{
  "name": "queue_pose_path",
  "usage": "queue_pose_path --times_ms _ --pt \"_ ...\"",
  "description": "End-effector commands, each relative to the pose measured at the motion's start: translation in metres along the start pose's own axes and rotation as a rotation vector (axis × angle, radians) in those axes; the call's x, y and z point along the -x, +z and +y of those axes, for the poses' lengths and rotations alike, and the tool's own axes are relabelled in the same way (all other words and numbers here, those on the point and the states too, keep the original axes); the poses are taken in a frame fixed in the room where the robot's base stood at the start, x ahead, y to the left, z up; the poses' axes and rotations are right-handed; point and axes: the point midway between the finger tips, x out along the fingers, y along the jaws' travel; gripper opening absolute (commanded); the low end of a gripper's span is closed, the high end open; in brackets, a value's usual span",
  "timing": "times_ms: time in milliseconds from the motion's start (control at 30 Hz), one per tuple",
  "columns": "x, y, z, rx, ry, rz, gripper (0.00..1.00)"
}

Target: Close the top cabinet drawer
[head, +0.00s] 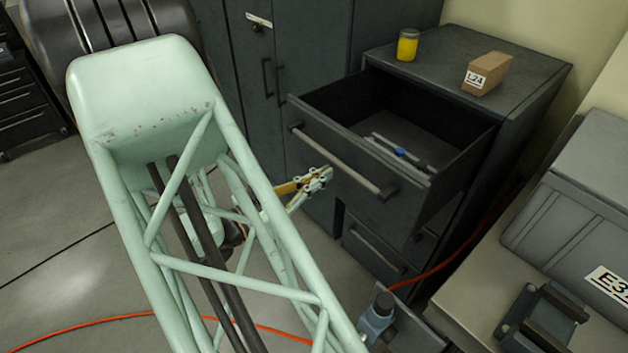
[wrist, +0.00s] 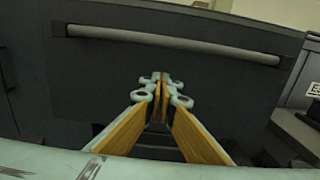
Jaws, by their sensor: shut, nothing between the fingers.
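The top drawer (head: 380,195) of the dark grey cabinet (head: 520,85) is pulled well out in the head view, with pens and a small blue item lying inside. Its long bar handle (head: 345,162) runs across the front. In the wrist view the drawer front (wrist: 220,85) fills most of the picture, with the handle (wrist: 170,40) above the fingertips. My gripper (head: 322,178) is shut and empty, close in front of the drawer face and below the handle. The fingertips (wrist: 162,80) meet in the wrist view. I cannot tell whether they touch the face.
A yellow jar (head: 407,46) and a cardboard box (head: 487,74) stand on the cabinet top. A lower drawer (head: 375,250) is beneath. A bench with a grey case (head: 575,200) is at the right. An orange cable (head: 90,322) crosses the floor.

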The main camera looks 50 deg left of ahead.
Motion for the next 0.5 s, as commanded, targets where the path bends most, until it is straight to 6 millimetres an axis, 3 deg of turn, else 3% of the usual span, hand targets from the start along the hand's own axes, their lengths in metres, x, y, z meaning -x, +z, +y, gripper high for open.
queue_pose_path --times_ms 200,500 --pt "-0.015 0.000 -0.001 0.000 -0.001 0.000 0.00" --pt "-0.019 0.000 0.000 0.000 0.000 0.000 0.00"
